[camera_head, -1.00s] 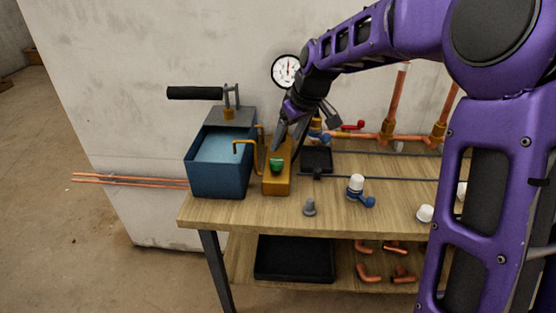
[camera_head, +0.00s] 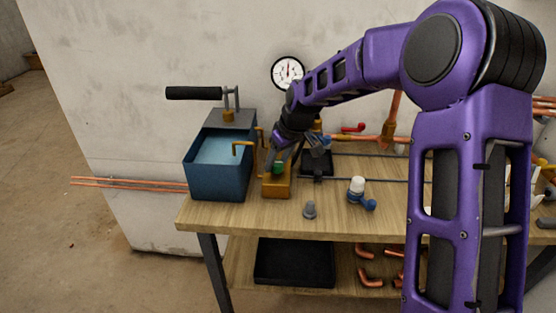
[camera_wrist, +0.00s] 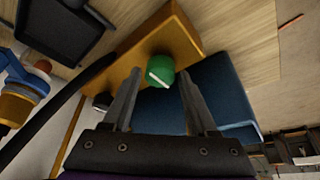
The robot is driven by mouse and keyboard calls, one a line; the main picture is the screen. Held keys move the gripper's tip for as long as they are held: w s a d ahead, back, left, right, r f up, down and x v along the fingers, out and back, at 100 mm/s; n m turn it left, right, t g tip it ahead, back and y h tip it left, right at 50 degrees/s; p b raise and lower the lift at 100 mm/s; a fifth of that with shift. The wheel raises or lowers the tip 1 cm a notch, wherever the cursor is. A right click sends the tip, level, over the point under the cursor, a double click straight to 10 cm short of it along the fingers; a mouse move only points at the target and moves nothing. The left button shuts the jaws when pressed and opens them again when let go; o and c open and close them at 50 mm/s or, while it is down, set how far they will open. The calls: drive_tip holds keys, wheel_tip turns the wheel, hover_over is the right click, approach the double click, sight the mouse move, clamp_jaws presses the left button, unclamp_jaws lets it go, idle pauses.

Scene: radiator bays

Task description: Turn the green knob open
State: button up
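The green knob (camera_wrist: 160,70) sits on a yellow-orange block (camera_wrist: 135,60) and carries a white mark on its face. In the head view the knob (camera_head: 278,168) is partly covered by my gripper (camera_head: 284,160), on the block (camera_head: 277,187) beside the blue tank. In the wrist view my gripper (camera_wrist: 158,100) is open, with its two fingers apart and pointing toward the knob. The knob shows between and just beyond the fingertips. I cannot tell whether either finger touches it.
A blue water tank (camera_head: 215,178) with a black-handled lever (camera_head: 195,93) stands left of the block. A black hose (camera_wrist: 60,108) runs beside the block. A white-and-blue valve (camera_head: 358,188) and a grey fitting (camera_head: 310,209) stand on the wooden bench (camera_head: 250,217). A gauge (camera_head: 288,72) hangs behind.

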clamp_jaws()
drive_tip(key=shift+r+p, duration=0.1)
drive_tip(key=shift+p, duration=0.2)
drive_tip(key=n+p, duration=0.1)
drive_tip(key=n, duration=0.1)
drive_tip(key=n+g+p, duration=0.1)
drive_tip(key=n+p, duration=0.1)
drive_tip(key=shift+w+d+r+y, duration=0.1)
drive_tip(key=shift+w+y, duration=0.05)
drive_tip(key=shift+y, duration=0.25)
drive_tip(key=n+g+p, duration=0.1)
drive_tip(key=n, duration=0.1)
drive_tip(key=n+g+p, duration=0.1)
drive_tip(key=n, duration=0.1)
drive_tip(key=shift+w+n+y+p, duration=0.1)
drive_tip(key=shift+n+y+p, duration=0.2)
drive_tip(key=n+g+p, duration=0.1)
drive_tip(key=n+p, duration=0.1)
drive_tip(key=n, duration=0.2)
drive_tip(key=shift+w+g, duration=0.1)
drive_tip(key=shift+g, duration=0.3)
drive_tip(key=shift+w+f+n+g+h+p, duration=0.1)
drive_tip(key=shift+n+g+h+p, duration=0.25)
drive_tip(key=shift+n, duration=1)
drive_tip(key=shift+f+n+g+h+p, duration=0.15)
drive_tip(key=shift+n+g+h, duration=0.25)
drive_tip(key=shift+n, duration=0.95)
